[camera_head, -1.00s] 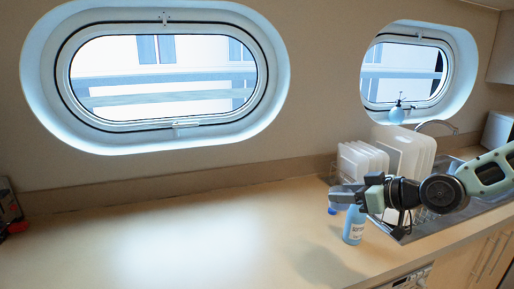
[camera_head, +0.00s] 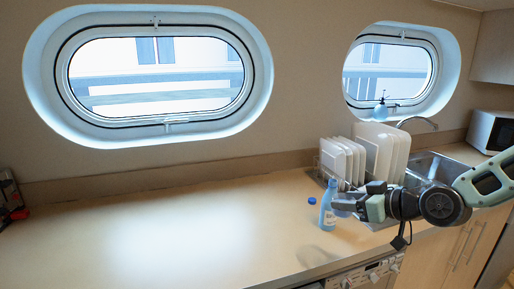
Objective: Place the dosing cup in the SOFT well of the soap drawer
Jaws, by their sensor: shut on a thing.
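My gripper (camera_head: 338,204) is over the worktop on the right, beside and overlapping the right edge of a light blue bottle (camera_head: 328,209). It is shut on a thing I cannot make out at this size. The bottle stands upright with a pale label. A small dark blue cap or cup (camera_head: 311,201) sits on the worktop just left of the bottle; I cannot tell which it is. I cannot pick out the dosing cup for certain. A white appliance front with knobs (camera_head: 372,274) shows below the worktop edge. No open soap drawer or SOFT well can be seen.
White plates (camera_head: 380,152) stand in a rack behind my gripper, by the sink (camera_head: 436,165). A spray bottle (camera_head: 380,110) is on the right porthole sill. A microwave (camera_head: 490,132) is at far right.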

